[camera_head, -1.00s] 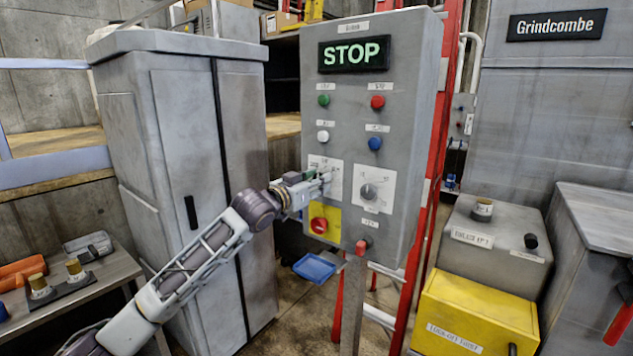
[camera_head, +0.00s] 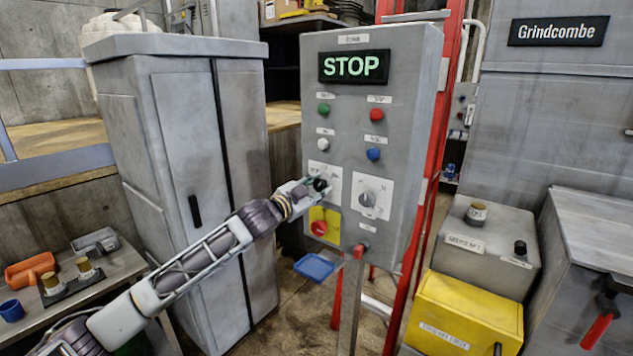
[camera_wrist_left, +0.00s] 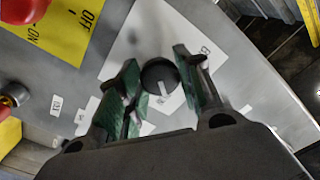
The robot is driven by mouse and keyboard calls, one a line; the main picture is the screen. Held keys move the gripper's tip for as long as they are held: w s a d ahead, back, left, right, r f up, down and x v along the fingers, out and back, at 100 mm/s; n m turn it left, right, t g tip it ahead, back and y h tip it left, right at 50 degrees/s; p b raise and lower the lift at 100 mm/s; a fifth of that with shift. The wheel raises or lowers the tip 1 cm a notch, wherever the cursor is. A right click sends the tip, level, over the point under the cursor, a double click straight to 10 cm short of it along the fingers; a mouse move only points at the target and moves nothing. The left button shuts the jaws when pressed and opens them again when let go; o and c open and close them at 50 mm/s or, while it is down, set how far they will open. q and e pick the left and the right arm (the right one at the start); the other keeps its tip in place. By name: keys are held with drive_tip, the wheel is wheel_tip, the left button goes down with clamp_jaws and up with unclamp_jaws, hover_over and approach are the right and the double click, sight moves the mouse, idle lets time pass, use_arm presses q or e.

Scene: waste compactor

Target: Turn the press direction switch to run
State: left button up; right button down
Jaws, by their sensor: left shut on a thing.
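A grey control panel (camera_head: 345,130) carries a lit STOP display (camera_head: 354,67). On its lower left is a white plate with a black rotary knob (camera_head: 320,184). My left gripper (camera_head: 313,187) is shut on this knob. In the left wrist view the knob (camera_wrist_left: 160,76), with a white pointer mark, sits between the green-padded fingers. The plate's lettering is too small or partly hidden, so I cannot read which position the pointer marks. A second rotary switch (camera_head: 368,198) sits on the white plate to the right. My right gripper is not in view.
A red knob (camera_head: 319,228) on a yellow plate is just below the gripper, with another red control (camera_head: 361,249) lower on the panel. Coloured buttons sit above. A grey cabinet (camera_head: 180,150) stands left of the panel, and a blue tray (camera_head: 314,267) lies below.

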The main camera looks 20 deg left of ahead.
use_arm(q)
drive_tip(key=shift+m+p, duration=0.4)
drive_tip(key=shift+m, duration=0.2)
drive_tip(key=shift+m+p, duration=0.4)
drive_tip(key=shift+m, duration=0.3)
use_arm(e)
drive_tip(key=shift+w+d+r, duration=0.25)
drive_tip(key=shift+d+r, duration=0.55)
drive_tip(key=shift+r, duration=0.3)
use_arm(q)
drive_tip(key=o, duration=1)
drive_tip(key=shift+o, duration=0.2)
drive_tip(key=v, duration=1.2)
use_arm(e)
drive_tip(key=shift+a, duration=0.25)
